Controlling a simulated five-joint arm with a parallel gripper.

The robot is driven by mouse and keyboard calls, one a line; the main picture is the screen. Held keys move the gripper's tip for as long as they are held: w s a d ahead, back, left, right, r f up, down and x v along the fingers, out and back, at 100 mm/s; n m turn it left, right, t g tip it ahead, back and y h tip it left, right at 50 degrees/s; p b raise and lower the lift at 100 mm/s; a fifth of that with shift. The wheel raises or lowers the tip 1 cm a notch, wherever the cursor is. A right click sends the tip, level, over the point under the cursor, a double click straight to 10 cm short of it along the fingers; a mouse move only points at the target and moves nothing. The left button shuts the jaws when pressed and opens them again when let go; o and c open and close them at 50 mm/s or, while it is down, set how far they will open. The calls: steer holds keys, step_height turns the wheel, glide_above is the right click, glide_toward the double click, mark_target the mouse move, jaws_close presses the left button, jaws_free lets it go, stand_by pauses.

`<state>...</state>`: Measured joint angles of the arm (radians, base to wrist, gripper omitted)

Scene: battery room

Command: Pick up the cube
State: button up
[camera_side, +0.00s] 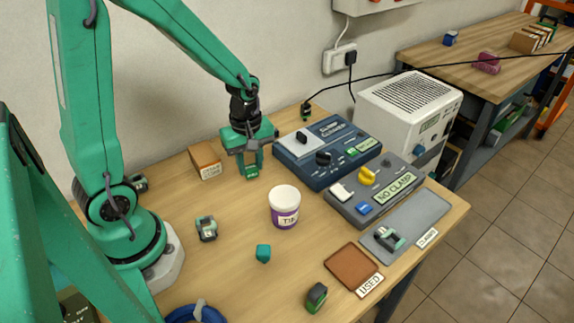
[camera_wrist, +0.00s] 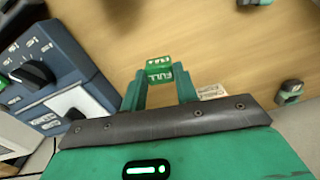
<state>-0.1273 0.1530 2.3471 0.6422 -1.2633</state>
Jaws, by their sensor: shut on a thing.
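My gripper (camera_side: 250,160) is above the back of the wooden table, pointing down. It is shut on a small green block (camera_wrist: 159,69) with a FULL label, held between the fingertips (camera_wrist: 161,88) in the wrist view. The block's lower part also shows below the fingers in the side view (camera_side: 251,171). Whether the block touches the table is hard to tell.
A white tub (camera_side: 285,206) stands mid-table, with a small grey-green item (camera_side: 206,229) to its left. A cardboard box (camera_side: 205,160) is left of my gripper. Blue (camera_side: 325,152) and grey (camera_side: 374,190) consoles are to the right. A brown pad (camera_side: 352,267) lies at front right.

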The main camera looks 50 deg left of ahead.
steer(key=s+d+r, duration=0.3)
steer(key=d+r, duration=0.3)
steer(key=d, duration=0.3)
steer(key=shift+s+d, duration=0.25)
steer(key=shift+s, duration=0.1)
steer(key=shift+a+r, duration=0.1)
steer(key=shift+a, duration=0.05)
